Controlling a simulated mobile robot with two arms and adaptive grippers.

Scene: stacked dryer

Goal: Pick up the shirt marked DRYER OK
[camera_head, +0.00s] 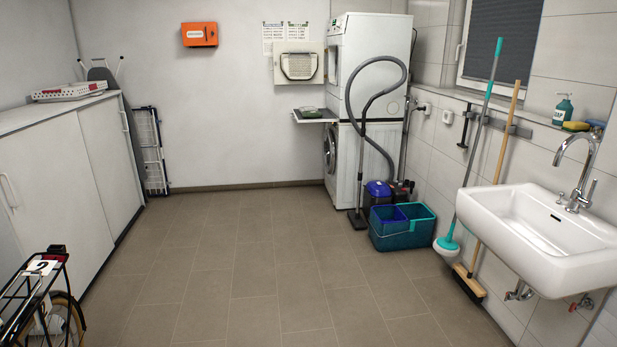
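I cannot make out a shirt marked DRYER OK. The white dryer (371,55) stands stacked on the white washing machine (347,165) at the back. The dryer's door (299,66) is swung open to the left. A shelf (328,117) sticks out between the two machines. A small dark green item (309,112) lies on it, too small to identify. Neither of my grippers shows in the head view.
A vacuum cleaner (378,192) and a teal bucket (402,238) stand in front of the machines' right side. A mop (447,242), broom (470,282) and sink (532,232) line the right. The middle floor is clear.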

